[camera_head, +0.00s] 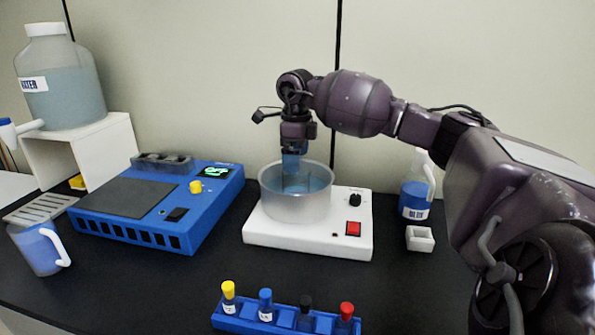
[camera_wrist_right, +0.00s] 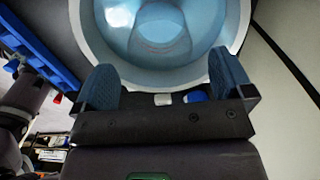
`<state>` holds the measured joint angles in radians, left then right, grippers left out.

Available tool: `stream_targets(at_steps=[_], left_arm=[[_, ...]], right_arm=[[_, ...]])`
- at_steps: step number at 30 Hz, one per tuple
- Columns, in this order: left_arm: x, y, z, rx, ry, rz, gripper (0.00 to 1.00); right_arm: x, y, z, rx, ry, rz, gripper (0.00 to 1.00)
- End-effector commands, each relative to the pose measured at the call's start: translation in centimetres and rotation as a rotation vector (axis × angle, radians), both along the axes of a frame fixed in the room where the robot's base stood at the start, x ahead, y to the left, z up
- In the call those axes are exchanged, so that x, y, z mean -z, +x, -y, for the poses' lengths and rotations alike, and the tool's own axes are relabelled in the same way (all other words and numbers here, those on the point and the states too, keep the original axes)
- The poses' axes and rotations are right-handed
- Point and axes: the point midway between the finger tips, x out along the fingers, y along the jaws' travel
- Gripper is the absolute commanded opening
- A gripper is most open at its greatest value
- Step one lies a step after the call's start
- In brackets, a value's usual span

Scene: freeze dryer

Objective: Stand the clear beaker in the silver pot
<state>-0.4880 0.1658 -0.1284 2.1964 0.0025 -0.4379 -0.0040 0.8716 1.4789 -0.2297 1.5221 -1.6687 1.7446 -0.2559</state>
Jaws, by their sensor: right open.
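The silver pot (camera_head: 296,207) stands on the white hot plate and holds bluish water. It also shows in the wrist view (camera_wrist_right: 90,35). A clear rounded form (camera_wrist_right: 160,25), apparently the clear beaker, is inside the pot; its edges are faint in the water, and I cannot tell its tilt. My right gripper (camera_head: 292,166) points down over the pot's back part, its fingers at about rim height. In the wrist view its blue fingers (camera_wrist_right: 165,78) are apart with nothing clearly between them. My left gripper is not in view.
The white hot plate (camera_head: 265,232) has a red switch. A blue device (camera_head: 150,235) stands left, with a handled jug (camera_head: 38,252) at the left edge. A blue vial rack (camera_head: 285,320) is in front. A bottle (camera_head: 415,200) and small white tray (camera_head: 420,239) are right.

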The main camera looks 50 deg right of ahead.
Motion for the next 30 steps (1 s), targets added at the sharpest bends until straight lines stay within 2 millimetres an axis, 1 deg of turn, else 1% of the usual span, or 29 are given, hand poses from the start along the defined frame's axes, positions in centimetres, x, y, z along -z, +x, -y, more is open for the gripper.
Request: stream_targets(at_steps=[1, 6, 9, 12, 16, 30], left_arm=[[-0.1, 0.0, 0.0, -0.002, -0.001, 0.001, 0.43], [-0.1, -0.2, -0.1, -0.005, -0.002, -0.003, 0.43], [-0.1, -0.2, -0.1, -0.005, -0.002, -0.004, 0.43], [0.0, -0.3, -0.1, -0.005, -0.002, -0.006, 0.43], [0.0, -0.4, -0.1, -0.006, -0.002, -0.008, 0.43], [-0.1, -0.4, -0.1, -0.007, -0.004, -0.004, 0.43]], right_arm=[[-1.3, 0.1, 0.0, 0.001, -0.001, 0.006, 0.99], [-4.0, 0.0, 0.0, 0.000, 0.000, 0.004, 0.99], [-5.0, 0.0, 0.0, 0.000, 0.000, 0.002, 0.99], [-5.7, 0.0, 0.0, 0.000, 0.000, 0.000, 0.99], [-5.9, 0.0, 0.0, 0.000, 0.001, -0.003, 0.99], [-6.0, 0.0, 0.0, 0.000, 0.000, -0.001, 0.99]])
